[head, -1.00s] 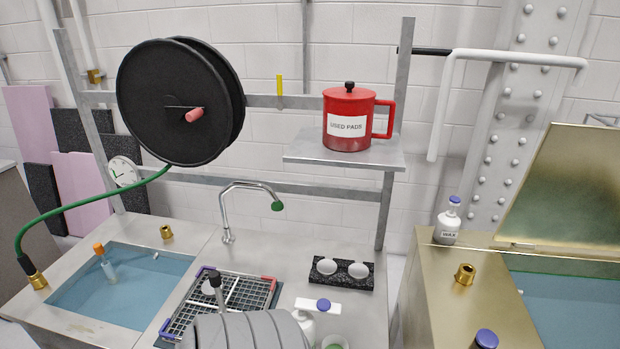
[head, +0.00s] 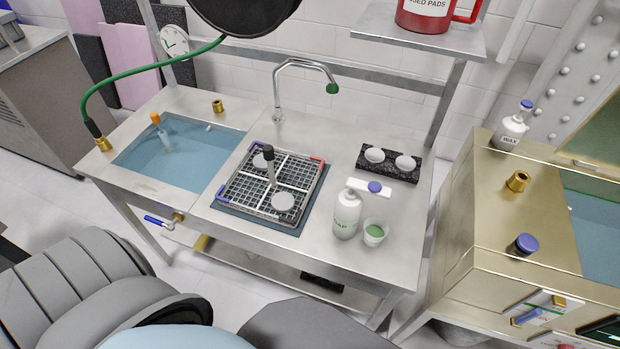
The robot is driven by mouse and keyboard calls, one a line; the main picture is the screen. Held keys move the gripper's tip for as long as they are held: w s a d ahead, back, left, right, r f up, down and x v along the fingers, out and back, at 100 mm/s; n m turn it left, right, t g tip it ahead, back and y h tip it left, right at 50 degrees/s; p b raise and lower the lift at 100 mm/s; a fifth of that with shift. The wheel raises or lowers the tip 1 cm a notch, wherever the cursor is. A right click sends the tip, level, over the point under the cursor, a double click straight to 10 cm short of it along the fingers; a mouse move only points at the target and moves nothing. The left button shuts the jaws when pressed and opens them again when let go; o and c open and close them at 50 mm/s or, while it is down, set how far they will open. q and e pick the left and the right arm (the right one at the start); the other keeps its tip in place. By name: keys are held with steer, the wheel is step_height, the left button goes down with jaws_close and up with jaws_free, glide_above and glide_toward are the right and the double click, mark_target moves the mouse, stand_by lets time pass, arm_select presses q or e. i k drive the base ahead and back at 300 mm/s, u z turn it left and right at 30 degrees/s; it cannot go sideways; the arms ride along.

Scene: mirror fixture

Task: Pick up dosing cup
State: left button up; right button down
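A small clear cup with green in it, which looks like the dosing cup (head: 375,233), stands upright on the steel worktop near its front right part. A white bottle (head: 347,215) with a green label stands just to its left. A white piece with a blue round knob (head: 375,187) is right behind the cup. Neither of my grippers is in view. Only grey ribbed parts of my own body show along the bottom left.
A rack tray (head: 262,187) with pale discs and a dark-handled tool sits left of the bottle. A water basin (head: 180,150) is farther left. A black block with two white cups (head: 389,163) lies behind. A faucet (head: 305,65) arches at the back. A brass cabinet (head: 500,240) stands right, across a gap.

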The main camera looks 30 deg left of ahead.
mark_target(375, 230)
steer(key=u, duration=3.2)
steer(key=k, duration=2.05)
steer(key=z, duration=2.3)
steer(key=i, duration=0.5)
steer(key=u, duration=0.05)
